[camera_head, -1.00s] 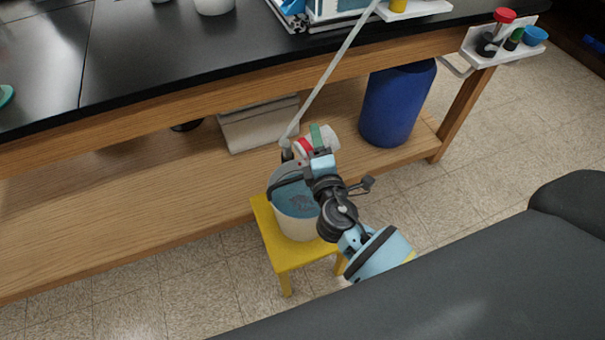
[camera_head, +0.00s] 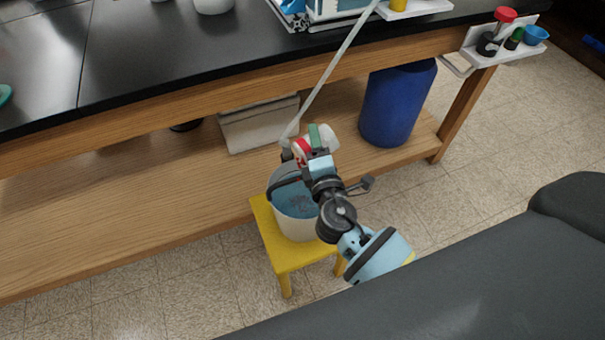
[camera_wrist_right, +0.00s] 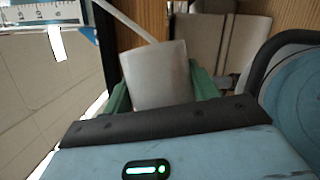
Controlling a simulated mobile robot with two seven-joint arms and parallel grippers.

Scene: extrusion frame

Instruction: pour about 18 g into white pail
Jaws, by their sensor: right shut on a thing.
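The white pail (camera_head: 297,229) stands upright on a small yellow stool (camera_head: 286,258), with blue-grey showing inside and a dark handle at its rim. My right gripper (camera_head: 316,142), with green fingers, is above the pail's far side. It is shut on a white container with a red end (camera_head: 302,150), which is tilted with the red end toward the left and down. In the right wrist view the container (camera_wrist_right: 158,75) is pale grey between the green fingers, and the pail (camera_wrist_right: 296,92) is at the right edge. I cannot see any material falling. My left gripper is out of view.
A black-topped wooden bench (camera_head: 150,75) runs behind, its lower shelf (camera_head: 110,215) close to the stool. A blue drum (camera_head: 397,105) and a folded beige thing (camera_head: 258,124) are on that shelf. A thin pale rod (camera_head: 335,65) slants down toward the gripper. Floor is clear at the left front.

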